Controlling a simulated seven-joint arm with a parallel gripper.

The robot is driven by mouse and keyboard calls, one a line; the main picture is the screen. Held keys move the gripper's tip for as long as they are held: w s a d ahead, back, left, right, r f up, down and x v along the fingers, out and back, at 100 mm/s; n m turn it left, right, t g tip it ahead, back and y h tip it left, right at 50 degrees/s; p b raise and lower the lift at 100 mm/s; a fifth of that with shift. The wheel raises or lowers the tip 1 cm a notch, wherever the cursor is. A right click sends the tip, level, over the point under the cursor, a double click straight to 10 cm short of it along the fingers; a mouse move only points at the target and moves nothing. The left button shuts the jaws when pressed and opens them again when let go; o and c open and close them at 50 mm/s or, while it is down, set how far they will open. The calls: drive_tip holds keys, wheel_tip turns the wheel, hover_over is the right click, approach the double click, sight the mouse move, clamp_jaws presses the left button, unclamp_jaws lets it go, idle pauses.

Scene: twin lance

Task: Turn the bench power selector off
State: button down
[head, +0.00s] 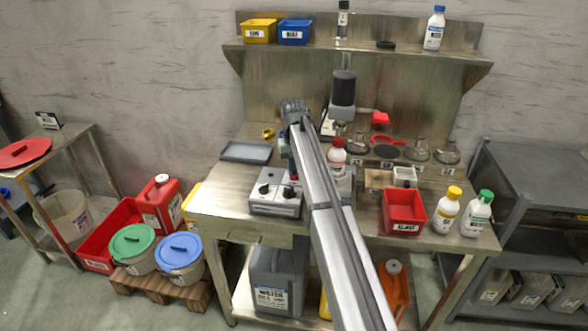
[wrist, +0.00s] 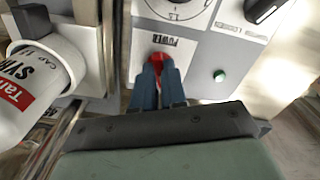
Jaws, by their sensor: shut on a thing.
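The power selector (wrist: 158,58) is a small red knob on a light grey panel, beside a label reading "POWER", which appears upside down in the wrist view. My gripper (wrist: 158,72) has its blue fingers closed together on the red knob, hiding much of it and which way it points. In the head view, the grey control box (head: 263,205) with black knobs sits on the front left of the steel bench. My gripper (head: 293,173) reaches down at its back right corner, and the selector is barely visible there.
A green lamp (wrist: 219,75) sits on the panel beside the selector. A white bottle (wrist: 30,85) with a red label stands close to my gripper. A grey tray (head: 246,152) lies left of my arm, and a red bin (head: 404,224) stands right of it.

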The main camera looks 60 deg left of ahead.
drive_tip(key=shift+n, duration=0.7)
drive_tip(key=c, duration=1.2)
unclamp_jaws()
wheel_tip(320, 180, up, 14)
drive_tip(key=shift+f, duration=0.1)
drive_tip(key=shift+s, duration=0.1)
